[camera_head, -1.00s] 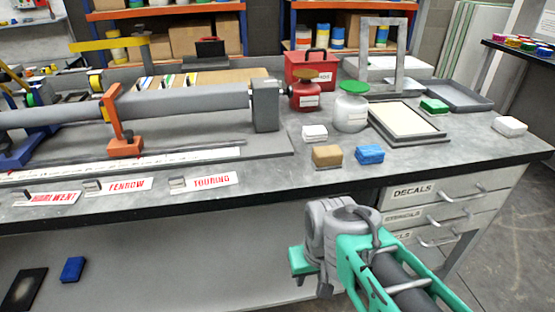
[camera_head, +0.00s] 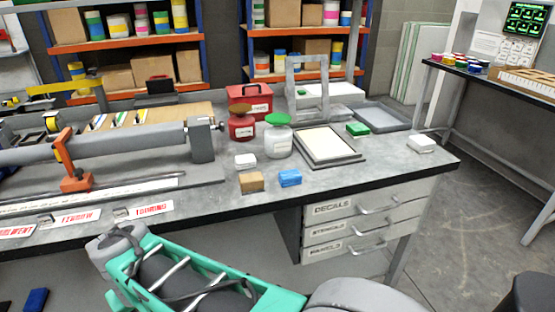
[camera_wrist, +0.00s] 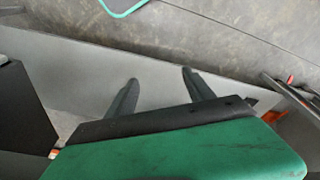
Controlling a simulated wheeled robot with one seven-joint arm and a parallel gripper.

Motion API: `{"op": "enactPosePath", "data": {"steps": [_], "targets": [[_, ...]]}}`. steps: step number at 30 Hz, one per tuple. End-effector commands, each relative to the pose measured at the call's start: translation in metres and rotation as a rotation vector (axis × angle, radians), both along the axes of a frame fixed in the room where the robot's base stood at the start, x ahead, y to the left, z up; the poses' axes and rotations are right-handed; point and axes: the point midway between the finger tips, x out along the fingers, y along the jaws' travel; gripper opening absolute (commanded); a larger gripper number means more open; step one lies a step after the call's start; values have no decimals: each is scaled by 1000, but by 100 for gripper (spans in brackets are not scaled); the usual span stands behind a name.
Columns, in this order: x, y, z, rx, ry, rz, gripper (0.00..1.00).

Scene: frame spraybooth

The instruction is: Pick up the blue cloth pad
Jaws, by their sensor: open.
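A small blue pad (camera_head: 290,178) lies on the grey bench near its front edge, just right of a tan block (camera_head: 251,182). A second, darker blue piece (camera_head: 36,300) shows low at the left, below the bench top. I cannot tell from looks alone which is cloth. In the wrist view my gripper (camera_wrist: 159,77) has its two dark fingers spread apart with nothing between them. No blue pad shows in that view. In the head view my arm reaches leftward in front of the bench, and the fingers are not visible there.
A white block (camera_head: 245,161), a white jar (camera_head: 278,142) and a red jar (camera_head: 241,125) stand behind the blue pad. A framed screen (camera_head: 352,160) lies to its right. Drawers (camera_head: 355,222) sit under the bench. Open floor (camera_head: 470,220) lies to the right.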

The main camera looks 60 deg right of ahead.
Motion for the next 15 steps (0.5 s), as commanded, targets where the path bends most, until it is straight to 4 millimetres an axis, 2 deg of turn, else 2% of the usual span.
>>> {"op": "enactPosePath", "data": {"steps": [1,3,8,10,11,12,13,15], "targets": [[5,-18,59,-7,2,-91,62],[9,-42,96,-17,5,-220,62],[13,-90,163,-38,4,-477,62],[12,-122,190,-51,3,-637,62],[8,-150,201,-64,1,-778,62],[-1,-190,204,-86,-4,-990,62],[-11,-219,211,-102,-9,-1145,62],[-40,-277,226,-144,-29,-1481,62]]}}
